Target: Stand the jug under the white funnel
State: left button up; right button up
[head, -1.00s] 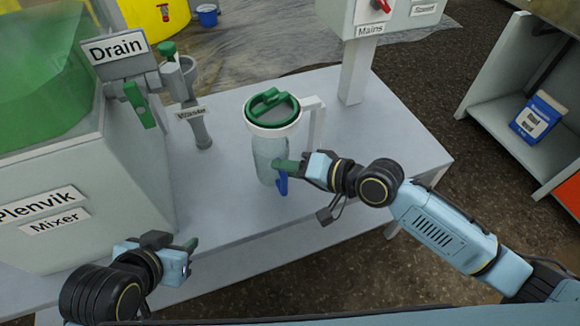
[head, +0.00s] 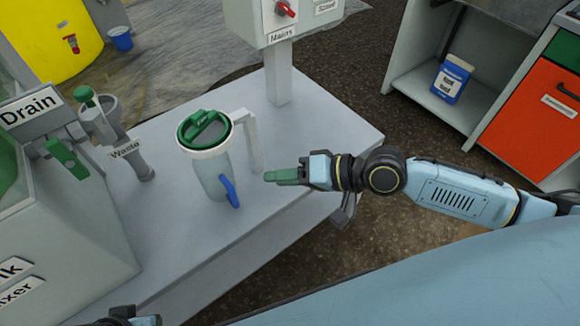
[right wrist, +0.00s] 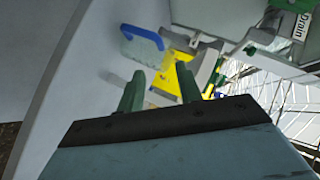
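The clear, pale jug (head: 208,178) with a blue handle (head: 229,191) stands upright on the grey bench, below the white funnel (head: 205,152). The funnel has a green piece (head: 205,128) on top, hides the jug's rim, and sits beside a white bracket (head: 248,140). My right gripper (head: 285,177) is to the right of the handle, apart from it and empty. In the right wrist view its green fingers (right wrist: 158,92) are spread, with the blue handle (right wrist: 143,33) ahead. My left gripper (head: 145,320) barely shows at the bottom edge; its fingers are hidden.
A grey waste pipe (head: 135,160) and the mixer's drain valve with green handle (head: 66,158) stand left of the jug. The mains box post (head: 278,75) rises behind. A shelf with a blue-and-white container (head: 451,80) stands far right.

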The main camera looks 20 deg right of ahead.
jog(key=s+f+n+h, duration=0.4)
jog(key=s+f, duration=0.1)
jog(key=f, duration=0.1)
jog(key=s+d+f+g+h, duration=0.3)
jog(key=s+d+f+h, duration=0.4)
jog(key=s+d, duration=0.2)
jog(key=shift+s+d+m+g, duration=0.3)
jog(key=shift+d+m, duration=0.1)
jog(key=shift+d, duration=0.8)
